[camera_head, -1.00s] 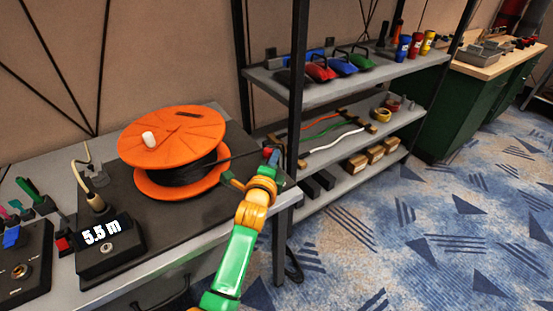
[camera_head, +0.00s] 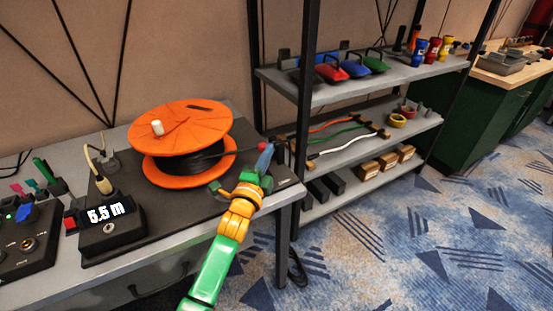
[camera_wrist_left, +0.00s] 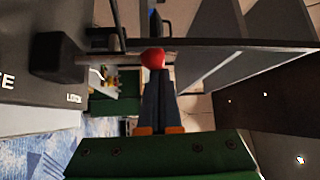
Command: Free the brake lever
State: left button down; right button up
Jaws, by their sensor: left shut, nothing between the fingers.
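The brake lever (camera_wrist_left: 153,59) shows in the left wrist view as a red knob at the end of a dark bar from a black block (camera_wrist_left: 56,57). A plate beside the block carries partly legible lettering. My left gripper (camera_wrist_left: 158,82) is shut and empty, its fingertips right at the red knob; I cannot tell whether they touch. In the head view my left gripper (camera_head: 265,157) is at the right end of the bench, beside the orange cable reel (camera_head: 180,125), and mostly hides the lever. My right gripper is not in view.
A black meter box (camera_head: 110,225) reading 5.5 m stands left of the reel on the bench (camera_head: 60,275). A shelf rack (camera_head: 300,90) with bags, cables and boxes stands close on the right. The carpet (camera_head: 400,240) in front is clear.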

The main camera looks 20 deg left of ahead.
pick_arm(q)
jog(key=s+a+n+t+b, duration=0.1)
jog(key=f+n+t+y+b, duration=0.1)
jog(key=b, duration=0.1)
jog(key=shift+s+a, duration=0.35)
jog(key=shift+s+a+r+n+t+y+b, duration=0.15)
jog(key=shift+s+a+n+t+y+b, duration=0.25)
jog(key=shift+n+b, duration=0.45)
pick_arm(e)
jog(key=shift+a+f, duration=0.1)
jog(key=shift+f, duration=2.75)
pick_arm(q)
jog(key=shift+d, duration=0.1)
jog(key=shift+r, duration=0.1)
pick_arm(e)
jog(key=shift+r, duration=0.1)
